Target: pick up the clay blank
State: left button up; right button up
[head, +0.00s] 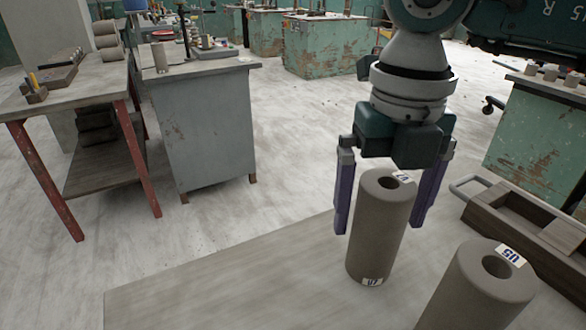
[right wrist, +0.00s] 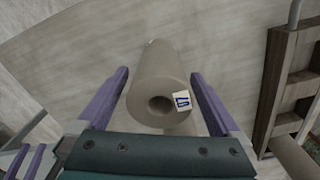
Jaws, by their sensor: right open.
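A grey-brown clay cylinder with a hole in its top (head: 378,225) stands upright on the pale board, with small labels on its top and near its foot. My right gripper (head: 382,222) is open and points down, with one purple finger on each side of this cylinder. In the right wrist view the cylinder (right wrist: 160,75) lies between the spread fingers (right wrist: 160,98), with a gap visible on both sides.
A wooden tray with a metal handle (head: 535,232) is just right of the cylinders; it also shows in the right wrist view (right wrist: 270,90). The board (head: 220,295) is bare to the left. Other workbenches (head: 205,120) stand further off across open floor.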

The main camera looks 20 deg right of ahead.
jog(key=shift+f, duration=0.1)
jog(key=shift+c, duration=0.2)
grip_shut()
dwell(0.5)
